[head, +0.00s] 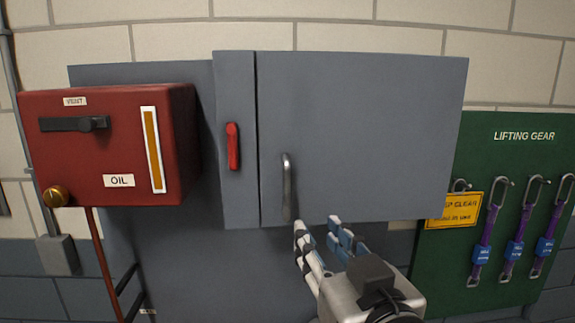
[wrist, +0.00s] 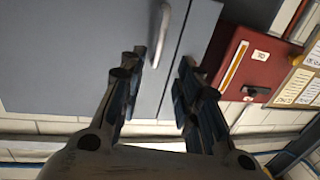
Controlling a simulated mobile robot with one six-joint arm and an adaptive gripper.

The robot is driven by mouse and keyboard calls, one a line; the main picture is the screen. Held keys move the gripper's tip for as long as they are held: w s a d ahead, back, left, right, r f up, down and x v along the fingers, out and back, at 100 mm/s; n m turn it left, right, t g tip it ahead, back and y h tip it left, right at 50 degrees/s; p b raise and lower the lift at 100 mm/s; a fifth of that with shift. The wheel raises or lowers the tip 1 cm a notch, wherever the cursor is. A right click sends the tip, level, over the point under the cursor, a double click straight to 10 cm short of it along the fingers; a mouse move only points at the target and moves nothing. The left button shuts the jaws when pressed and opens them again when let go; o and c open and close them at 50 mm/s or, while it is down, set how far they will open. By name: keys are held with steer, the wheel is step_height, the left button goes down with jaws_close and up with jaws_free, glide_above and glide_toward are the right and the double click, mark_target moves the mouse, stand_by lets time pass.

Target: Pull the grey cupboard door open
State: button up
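The grey cupboard door (head: 365,130) appears shut, with a thin dark seam along its left edge. Its upright metal handle (head: 288,187) is at the door's lower left. My gripper (head: 318,224) is open and empty, just below and right of the handle in the head view. In the wrist view the handle (wrist: 162,35) shows beyond the fingertips, nearer the left finger, and the gripper (wrist: 163,62) has its fingers well apart. Neither finger is closed around the handle; how far they are from the door is hard to tell.
A narrow grey panel with a red handle (head: 233,147) is left of the door. A red oil box (head: 80,150) juts out further left. A green lifting gear board (head: 480,140) with hanging purple straps (head: 515,220) and a yellow sign (head: 454,209) is at the right.

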mark_target(288, 190)
steer(key=p+x, duration=0.1)
steer(key=x, duration=0.4)
steer(key=p+x, duration=0.1)
steer(key=x, duration=0.5)
steer(key=r+p+x, duration=0.1)
steer(key=x, duration=0.5)
steer(key=shift+w+a+p, duration=0.15)
steer(key=shift+w+p, duration=0.05)
steer(key=shift+p, duration=0.2)
steer(key=shift+c, duration=0.2)
jaws_close()
